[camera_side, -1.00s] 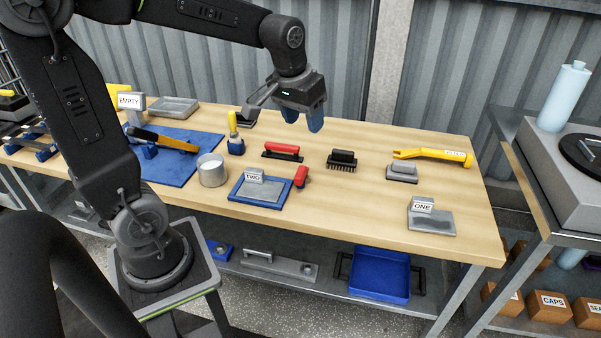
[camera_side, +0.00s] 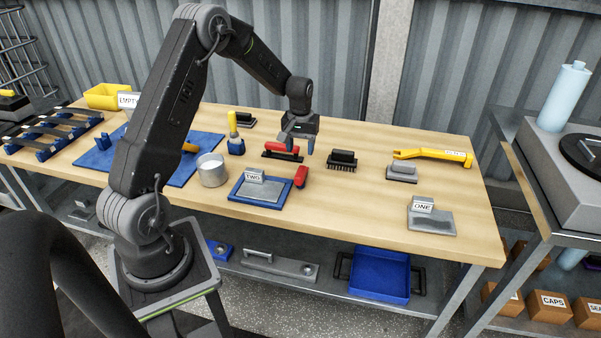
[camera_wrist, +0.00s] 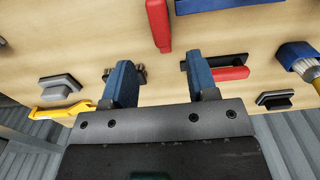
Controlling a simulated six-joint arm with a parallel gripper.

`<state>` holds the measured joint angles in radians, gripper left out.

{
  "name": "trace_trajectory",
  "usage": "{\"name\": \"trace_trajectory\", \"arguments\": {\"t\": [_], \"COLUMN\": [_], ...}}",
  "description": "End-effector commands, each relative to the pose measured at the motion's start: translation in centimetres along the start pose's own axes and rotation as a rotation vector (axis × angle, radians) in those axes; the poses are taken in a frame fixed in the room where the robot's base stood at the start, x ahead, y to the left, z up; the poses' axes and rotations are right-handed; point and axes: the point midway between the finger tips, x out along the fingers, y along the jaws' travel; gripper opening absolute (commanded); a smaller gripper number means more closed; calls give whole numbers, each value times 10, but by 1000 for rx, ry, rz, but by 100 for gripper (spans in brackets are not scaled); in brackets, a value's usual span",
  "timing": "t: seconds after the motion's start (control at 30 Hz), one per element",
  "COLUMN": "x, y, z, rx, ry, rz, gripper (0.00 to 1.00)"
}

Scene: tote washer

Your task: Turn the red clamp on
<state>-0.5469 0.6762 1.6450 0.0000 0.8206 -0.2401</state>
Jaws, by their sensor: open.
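The red clamp (camera_side: 301,176) is a short red lever at the right edge of a blue plate (camera_side: 236,196) that bears a grey block labelled TWO. In the wrist view the red clamp (camera_wrist: 158,24) points down from the top edge, its lower end above the space between my fingers. My gripper (camera_side: 298,147) is open and empty, pointing down over the table behind the clamp. In the wrist view my gripper (camera_wrist: 160,72) shows both blue fingers apart. I see no contact with the clamp.
A black brush (camera_side: 342,160) is to the right. A metal cup (camera_side: 212,171) and a yellow-handled brush (camera_side: 234,134) are to the left. Bare table lies right of the clamp.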

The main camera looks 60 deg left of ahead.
Motion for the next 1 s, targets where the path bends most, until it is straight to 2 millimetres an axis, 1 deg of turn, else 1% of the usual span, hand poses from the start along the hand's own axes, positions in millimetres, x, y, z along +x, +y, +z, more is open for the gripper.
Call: {"name": "trace_trajectory", "arguments": {"t": [0.03, 0.2, 0.3, 0.43, 0.6, 0.9, 1.0], "x": [13, 48, 66, 83, 95, 96, 96], "y": [0, 0, 0, 0, 0, 0, 0], "z": [1, 2, 1, 1, 0, 0, 0], "rx": [1, 1, 1, 2, 2, 2, 2], "ry": [-6, -5, -3, -2, 0, 1, 1], "rz": [-1, -1, -1, 0, 0, 0, 0], "gripper": [53, 53, 53, 53, 53, 53, 45]}}
